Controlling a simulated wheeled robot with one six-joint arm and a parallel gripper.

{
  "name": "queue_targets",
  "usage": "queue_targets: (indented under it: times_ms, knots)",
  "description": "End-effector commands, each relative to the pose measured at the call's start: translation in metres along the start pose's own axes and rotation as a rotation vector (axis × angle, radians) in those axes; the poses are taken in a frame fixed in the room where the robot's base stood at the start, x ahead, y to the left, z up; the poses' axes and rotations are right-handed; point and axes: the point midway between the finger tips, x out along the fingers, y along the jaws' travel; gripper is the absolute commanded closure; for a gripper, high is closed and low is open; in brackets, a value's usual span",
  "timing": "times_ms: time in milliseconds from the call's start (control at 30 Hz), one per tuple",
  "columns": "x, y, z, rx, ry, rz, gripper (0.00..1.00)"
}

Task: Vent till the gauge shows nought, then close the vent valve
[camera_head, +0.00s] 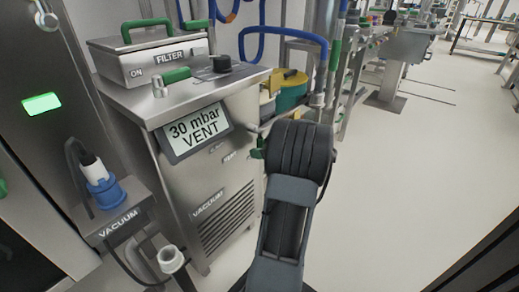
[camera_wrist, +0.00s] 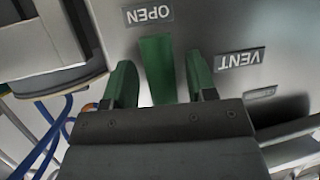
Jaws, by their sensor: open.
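The gauge display (camera_head: 195,132) on the front of the steel vacuum unit reads "30 mbar VENT". In the wrist view, the green vent valve handle (camera_wrist: 157,62) extends toward the plate marked OPEN (camera_wrist: 147,13); a VENT plate (camera_wrist: 240,58) is beside it. My gripper (camera_wrist: 162,84) is open, with one green finger on each side of the handle and visible gaps between. In the head view, my gripper (camera_head: 257,148) is at the unit's right side, and the vent valve is hidden there.
Open floor (camera_head: 415,150) is at right.

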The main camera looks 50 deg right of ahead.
Motion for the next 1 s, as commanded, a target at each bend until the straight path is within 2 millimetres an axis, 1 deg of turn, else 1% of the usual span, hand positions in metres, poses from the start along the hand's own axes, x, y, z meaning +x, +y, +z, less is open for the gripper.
queue_targets:
  times_ms: [67, 167, 267, 500, 700, 833, 1000]
  knots:
    - [-0.001, 0.000, 0.000, 0.000, 0.000, 0.000, 0.48]
    - [-0.008, 0.000, -0.001, 0.001, 0.000, 0.002, 0.48]
    - [-0.023, 0.001, -0.002, 0.001, 0.000, 0.003, 0.48]
    - [-0.073, 0.001, -0.003, 0.002, -0.001, 0.005, 0.48]
    - [-0.109, 0.001, -0.002, 0.001, 0.000, 0.005, 0.48]
    - [-0.125, 0.001, -0.001, 0.000, 0.000, 0.004, 0.48]
    - [-0.136, 0.000, 0.000, 0.000, 0.000, 0.002, 0.48]
